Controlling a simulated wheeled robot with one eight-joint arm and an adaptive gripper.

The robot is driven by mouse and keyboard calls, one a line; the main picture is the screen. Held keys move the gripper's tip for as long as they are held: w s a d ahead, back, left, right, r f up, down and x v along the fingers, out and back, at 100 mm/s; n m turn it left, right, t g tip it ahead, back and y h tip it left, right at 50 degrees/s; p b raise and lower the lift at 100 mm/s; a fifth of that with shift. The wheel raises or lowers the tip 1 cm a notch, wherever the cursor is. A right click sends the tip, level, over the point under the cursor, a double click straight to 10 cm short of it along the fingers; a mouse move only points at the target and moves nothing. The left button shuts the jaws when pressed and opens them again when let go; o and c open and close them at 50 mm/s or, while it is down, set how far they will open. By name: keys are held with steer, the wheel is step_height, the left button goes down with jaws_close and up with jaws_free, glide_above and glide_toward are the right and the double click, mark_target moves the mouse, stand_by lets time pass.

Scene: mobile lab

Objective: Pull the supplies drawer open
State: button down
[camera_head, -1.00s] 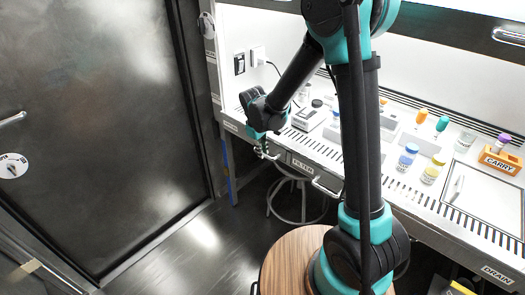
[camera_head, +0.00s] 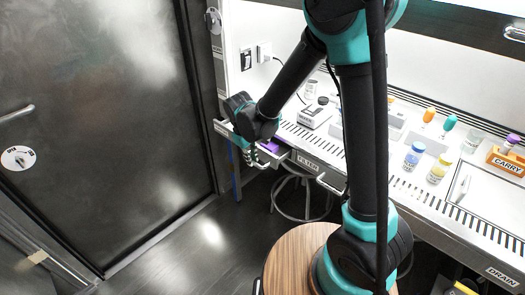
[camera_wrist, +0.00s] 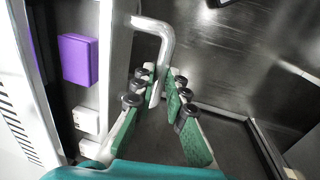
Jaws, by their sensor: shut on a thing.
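The supplies drawer (camera_head: 279,157) stands partly pulled out of the bench front in the head view. Its front panel (camera_wrist: 120,45) and bent metal bar handle (camera_wrist: 163,32) show in the wrist view. My gripper (camera_head: 252,160) is at the drawer front, its green-padded fingers (camera_wrist: 159,92) shut on the handle. The fingertips cover part of the bar. Inside the open drawer lie a purple box (camera_wrist: 80,59), also visible in the head view (camera_head: 269,146), and a small white box (camera_wrist: 86,120). My arm hides part of the drawer in the head view.
The drawer marked FILTER (camera_head: 308,163) is shut beside it, with its own handle (camera_head: 330,184). A stool (camera_head: 300,200) stands below. Bottles and a CARRY rack (camera_head: 505,161) stand on the bench. Open floor (camera_head: 205,235) lies between bench and dark door (camera_head: 95,130).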

steer(key=s+a, duration=0.9)
steer(key=s, duration=0.3)
steer(key=shift+a, duration=0.2)
steer(key=c, duration=1.5)
jaws_free()
steer(key=shift+c, duration=0.2)
steer(key=shift+r, duration=0.1)
step_height(320, 180, up, 12)
steer(key=s+a, duration=0.1)
steer(key=shift+s+a+f, duration=0.15)
steer(key=shift+s+f, duration=0.05)
steer(key=shift+s, duration=0.15)
